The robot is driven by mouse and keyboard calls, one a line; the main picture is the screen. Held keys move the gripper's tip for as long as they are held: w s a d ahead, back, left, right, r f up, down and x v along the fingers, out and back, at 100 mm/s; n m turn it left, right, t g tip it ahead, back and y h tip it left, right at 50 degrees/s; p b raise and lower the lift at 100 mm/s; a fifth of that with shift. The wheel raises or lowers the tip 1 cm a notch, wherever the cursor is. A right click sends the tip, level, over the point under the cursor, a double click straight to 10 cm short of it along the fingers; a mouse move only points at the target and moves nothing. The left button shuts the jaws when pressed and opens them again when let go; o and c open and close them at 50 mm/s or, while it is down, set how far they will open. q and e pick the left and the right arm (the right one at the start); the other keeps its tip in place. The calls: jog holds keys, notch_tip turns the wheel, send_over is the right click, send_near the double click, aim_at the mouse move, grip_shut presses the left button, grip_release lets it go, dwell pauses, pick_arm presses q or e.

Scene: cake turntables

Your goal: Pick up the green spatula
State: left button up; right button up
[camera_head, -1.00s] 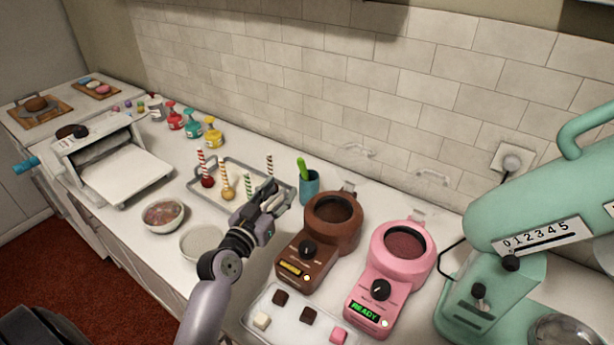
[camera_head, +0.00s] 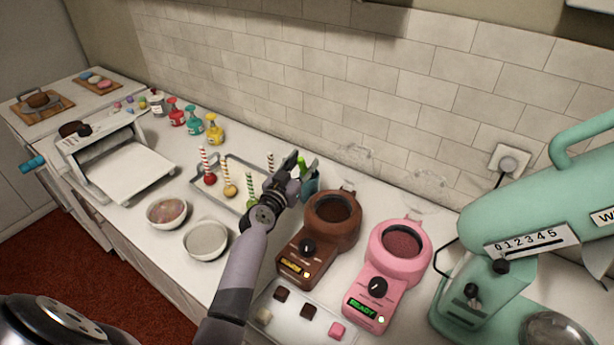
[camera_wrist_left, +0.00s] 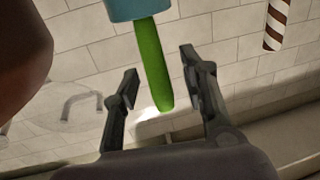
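The green spatula (camera_head: 302,165) stands in a teal cup (camera_head: 312,183) behind the brown melting pot. In the left wrist view, which looks upside down, its green handle (camera_wrist_left: 153,62) sticks out of the teal cup (camera_wrist_left: 138,9). My left gripper (camera_wrist_left: 160,92) is open there, with the handle's end between its two fingers and a gap on either side. In the head view my left gripper (camera_head: 297,168) is at the cup and partly hides it and the spatula. The spatula's lower part is hidden inside the cup. My right gripper is not in view.
The brown melting pot (camera_head: 319,245) and pink melting pot (camera_head: 388,290) stand right of my arm. A tray (camera_head: 237,163) with several striped-stick dipped treats lies on the left. Two bowls (camera_head: 206,239) (camera_head: 166,211) sit near the counter's front edge. The tiled wall (camera_head: 380,120) is close behind.

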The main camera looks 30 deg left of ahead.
pick_arm(q)
jog(key=shift+c, duration=0.5)
grip_shut()
